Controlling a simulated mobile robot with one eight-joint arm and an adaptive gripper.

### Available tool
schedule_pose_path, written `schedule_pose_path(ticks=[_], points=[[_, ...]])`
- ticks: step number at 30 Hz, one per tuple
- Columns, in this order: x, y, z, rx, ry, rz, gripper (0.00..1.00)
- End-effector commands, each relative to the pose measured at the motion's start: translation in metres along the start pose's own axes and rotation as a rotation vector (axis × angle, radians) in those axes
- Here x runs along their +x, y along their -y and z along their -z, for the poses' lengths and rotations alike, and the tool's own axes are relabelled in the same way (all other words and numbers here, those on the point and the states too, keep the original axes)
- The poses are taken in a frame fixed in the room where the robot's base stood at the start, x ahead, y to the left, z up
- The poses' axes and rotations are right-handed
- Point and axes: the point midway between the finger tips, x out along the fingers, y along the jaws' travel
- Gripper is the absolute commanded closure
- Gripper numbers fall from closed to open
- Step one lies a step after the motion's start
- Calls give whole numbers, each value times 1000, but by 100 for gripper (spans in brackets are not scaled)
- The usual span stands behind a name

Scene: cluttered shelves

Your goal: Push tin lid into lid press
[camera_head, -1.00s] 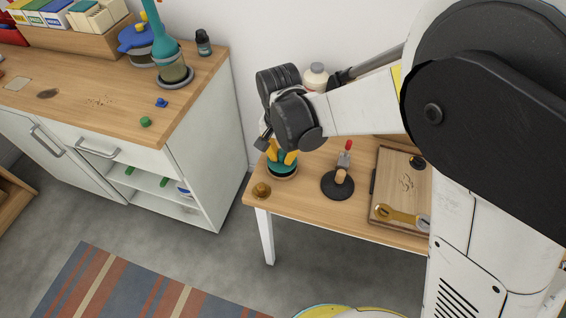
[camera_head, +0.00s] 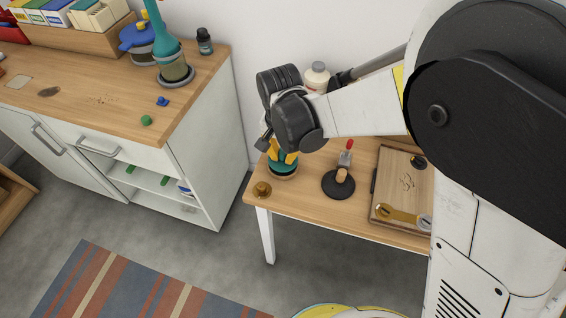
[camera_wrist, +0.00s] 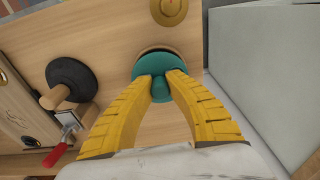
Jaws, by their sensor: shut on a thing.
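The teal tin lid (camera_wrist: 165,64) has a raised grip that sits between the two yellow fingers of my gripper (camera_wrist: 163,84). My gripper is shut on it. In the head view my gripper (camera_head: 284,157) points down at the near left corner of the small table, with the lid (camera_head: 283,167) under its fingertips. A round wooden-looking base (camera_head: 284,177) with a dark rim shows just below the lid, and I take it for the lid press. The dark rim (camera_wrist: 152,50) shows past the lid's edge in the wrist view. I cannot tell how deep the lid sits in it.
A brass knob-like piece (camera_head: 262,189) stands near the table corner. To the right are a black disc with a wooden knob (camera_head: 338,184), a red-handled clamp (camera_head: 346,156) and a wooden board (camera_head: 396,175) with a wrench-like tool. A white bottle (camera_head: 317,75) stands behind my wrist.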

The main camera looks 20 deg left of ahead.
Motion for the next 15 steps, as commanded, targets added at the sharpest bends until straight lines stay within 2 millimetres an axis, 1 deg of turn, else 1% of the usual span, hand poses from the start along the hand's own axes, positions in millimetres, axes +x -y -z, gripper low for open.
schedule_pose_path(ticks=[15], points=[[13,0,-1,0,0,0,100]])
